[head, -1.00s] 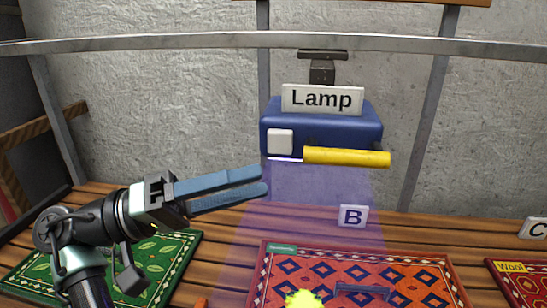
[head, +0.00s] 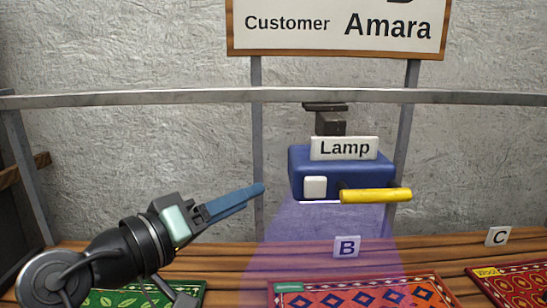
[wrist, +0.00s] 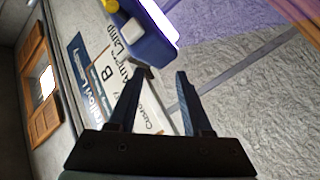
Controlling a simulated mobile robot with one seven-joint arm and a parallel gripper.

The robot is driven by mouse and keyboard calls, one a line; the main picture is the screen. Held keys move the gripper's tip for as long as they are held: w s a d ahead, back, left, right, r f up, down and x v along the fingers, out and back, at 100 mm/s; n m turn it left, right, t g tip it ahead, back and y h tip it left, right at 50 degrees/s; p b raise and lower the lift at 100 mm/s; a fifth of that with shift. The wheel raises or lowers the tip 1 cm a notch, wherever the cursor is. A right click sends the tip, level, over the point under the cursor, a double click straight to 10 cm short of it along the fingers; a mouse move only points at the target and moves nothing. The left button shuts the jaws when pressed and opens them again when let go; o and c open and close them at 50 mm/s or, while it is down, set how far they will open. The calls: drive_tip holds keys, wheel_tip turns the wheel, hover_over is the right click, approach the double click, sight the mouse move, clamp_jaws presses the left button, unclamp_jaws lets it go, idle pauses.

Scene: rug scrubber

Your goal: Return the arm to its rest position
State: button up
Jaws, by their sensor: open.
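My gripper (head: 260,189) is in the left part of the head view, raised above the bench and pointing right. It is empty. Its two fingers overlap from the side in the head view, but the wrist view shows them apart (wrist: 160,73). The blue lamp box (head: 366,184) hangs from the rail just right of the fingertips, with a gap in the picture between them. It has a white button and a yellow handle (head: 376,196). The lamp also shows at the top of the wrist view (wrist: 148,46). A violet beam shines down from it.
A red patterned rug (head: 360,294) lies under the beam by label B (head: 347,247). A green rug (head: 125,298) lies at left below my arm. Another red rug (head: 517,283) lies at right near label C (head: 498,236). A metal rail (head: 190,99) crosses above. A customer sign (head: 338,27) stands behind.

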drive_tip(key=s+d+r+t+y+p, duration=0.15)
drive_tip(key=r+t+y, duration=0.25)
drive_tip(key=r, duration=0.4)
drive_tip(key=s+d+r+t+y+p, duration=0.1)
drive_tip(key=d+r+t+y, duration=0.2)
drive_tip(key=r, duration=0.4)
drive_tip(key=s+r+t+y+p, duration=0.1)
drive_tip(key=s+r+t+y, duration=0.3)
drive_tip(key=s+r+t, duration=0.3)
drive_tip(key=s+r, duration=0.4)
drive_tip(key=s, duration=0.2)
drive_tip(key=shift+s+r+m+y, duration=0.25)
drive_tip(key=shift+m+y, duration=0.05)
drive_tip(key=shift+m, duration=0.1)
